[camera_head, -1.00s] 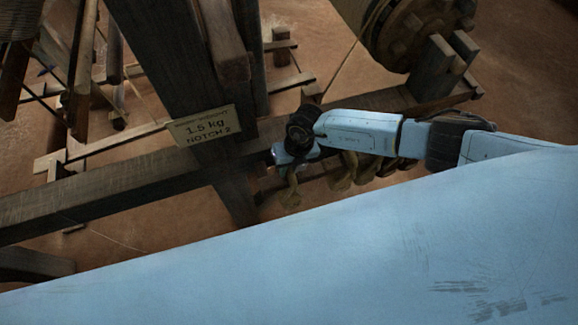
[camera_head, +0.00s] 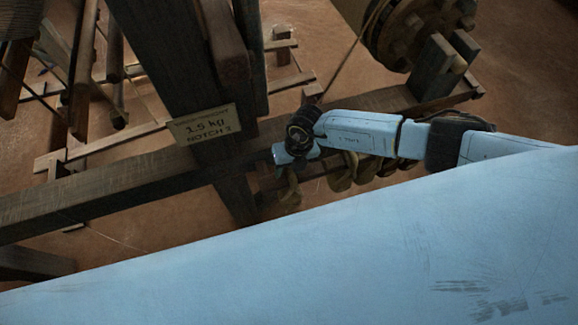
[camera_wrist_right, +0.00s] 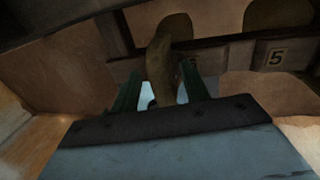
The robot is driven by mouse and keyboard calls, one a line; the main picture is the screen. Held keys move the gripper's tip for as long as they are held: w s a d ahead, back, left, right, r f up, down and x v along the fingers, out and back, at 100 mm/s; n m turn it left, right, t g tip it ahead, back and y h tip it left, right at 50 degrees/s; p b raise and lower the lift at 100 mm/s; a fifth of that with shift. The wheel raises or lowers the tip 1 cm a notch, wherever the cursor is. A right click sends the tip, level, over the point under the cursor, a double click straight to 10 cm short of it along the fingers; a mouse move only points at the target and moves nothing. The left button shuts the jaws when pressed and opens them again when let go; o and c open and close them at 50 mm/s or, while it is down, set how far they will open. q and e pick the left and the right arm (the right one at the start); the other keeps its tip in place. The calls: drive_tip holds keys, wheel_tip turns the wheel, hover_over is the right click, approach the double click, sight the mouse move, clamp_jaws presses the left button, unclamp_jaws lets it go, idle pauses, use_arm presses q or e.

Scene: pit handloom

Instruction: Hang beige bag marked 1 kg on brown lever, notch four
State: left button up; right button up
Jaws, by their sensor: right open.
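My right gripper (camera_head: 281,154) is low beside the dark wooden beam, above several olive-beige bags (camera_head: 341,175) hanging partly behind my arm. In the right wrist view its two green fingers (camera_wrist_right: 160,78) are apart. A narrow olive-beige piece (camera_wrist_right: 160,52), seemingly part of a bag, stands between them; I see no clear grip on it. No 1 kg mark is readable. I cannot pick out the brown lever or its notch four. My left gripper is not in view.
A wooden drum (camera_head: 405,30) stands at the top right.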

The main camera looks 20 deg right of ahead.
drive_tip(key=shift+s+d+f, duration=0.1)
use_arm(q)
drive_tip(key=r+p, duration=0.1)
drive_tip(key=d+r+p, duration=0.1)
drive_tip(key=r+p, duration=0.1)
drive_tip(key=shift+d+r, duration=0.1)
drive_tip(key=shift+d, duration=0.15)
use_arm(e)
drive_tip(key=v, duration=1.3)
drive_tip(key=shift+r, duration=0.3)
